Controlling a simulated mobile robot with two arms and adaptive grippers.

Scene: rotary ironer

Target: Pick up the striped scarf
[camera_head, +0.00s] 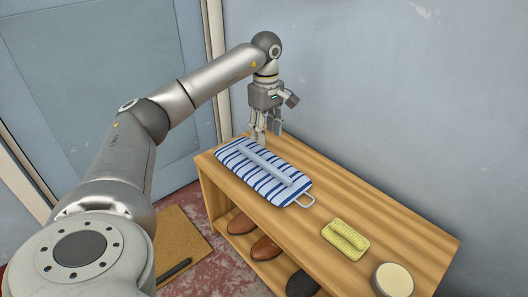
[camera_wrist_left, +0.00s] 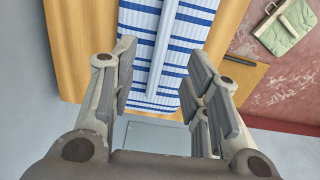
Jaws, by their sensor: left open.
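The blue-and-white striped scarf (camera_head: 262,185) lies flat on the wooden bench top, towards the far left end. A pale grey bar runs along its middle, and a pale loop sticks out at its near right end. The scarf (camera_wrist_left: 198,28) also shows beyond the fingers in the left wrist view. My left gripper (camera_head: 265,138) points down near the scarf's far end. In the left wrist view my left gripper (camera_wrist_left: 165,85) has its fingers apart with nothing held between them. Whether the fingertips touch the scarf I cannot tell. My right gripper is out of view.
On the wooden bench (camera_head: 385,232) are a yellow-green textured item (camera_head: 345,239) and a round cream-topped tin (camera_head: 393,280). Brown shoes (camera_head: 265,248) sit below. A wall runs behind. A brown mat (camera_head: 180,240) with a dark stick lies on the reddish floor.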

